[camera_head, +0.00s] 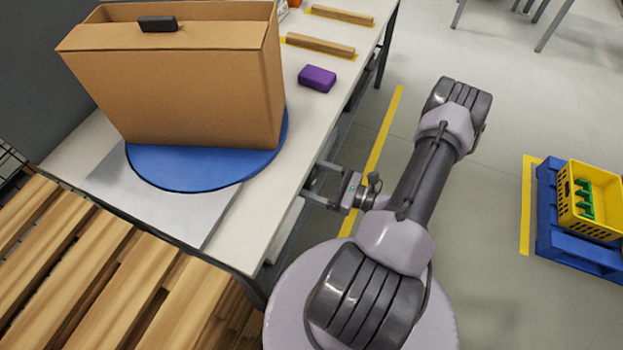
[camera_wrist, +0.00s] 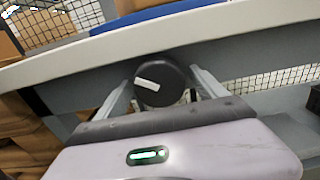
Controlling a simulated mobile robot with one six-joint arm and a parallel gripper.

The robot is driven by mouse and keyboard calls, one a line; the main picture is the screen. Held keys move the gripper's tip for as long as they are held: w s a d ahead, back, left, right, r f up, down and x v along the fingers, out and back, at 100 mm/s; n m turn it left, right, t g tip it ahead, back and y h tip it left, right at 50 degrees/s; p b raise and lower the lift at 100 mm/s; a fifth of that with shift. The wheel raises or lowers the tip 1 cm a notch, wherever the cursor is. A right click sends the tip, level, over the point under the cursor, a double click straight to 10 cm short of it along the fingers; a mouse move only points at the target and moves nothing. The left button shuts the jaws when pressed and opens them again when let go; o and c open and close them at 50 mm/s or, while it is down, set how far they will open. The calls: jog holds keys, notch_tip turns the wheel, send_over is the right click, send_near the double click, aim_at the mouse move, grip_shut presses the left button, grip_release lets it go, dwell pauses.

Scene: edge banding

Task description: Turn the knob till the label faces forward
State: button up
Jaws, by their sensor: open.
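The knob (camera_wrist: 158,80) is a round black dial with a white bar mark on its face, seen in the wrist view below the table edge. The white bar lies slanted, close to level, with its left end higher. My gripper (camera_wrist: 162,82) is open, with one finger on each side of the knob. I cannot tell whether the fingers touch it. In the head view my gripper (camera_head: 325,186) reaches to the table's right side, and the knob is hidden there. A cardboard box (camera_head: 190,85) with a black piece on top stands on a blue turntable (camera_head: 165,175).
The white table (camera_head: 310,110) overhangs the knob. A purple block (camera_head: 317,78) and wooden strips (camera_head: 320,45) lie on it. A slatted wooden pallet (camera_head: 90,270) is at the lower left. A yellow crate (camera_head: 590,200) sits on a blue pallet (camera_head: 560,225) at the right. Floor between is clear.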

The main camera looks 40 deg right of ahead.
jog(key=c, duration=1.3)
jog(key=m, duration=0.3)
jog(key=shift+m+p, duration=0.7)
jog(key=shift+m, duration=1.5)
jog(key=shift+a, duration=0.1)
jog(key=o, duration=1.3)
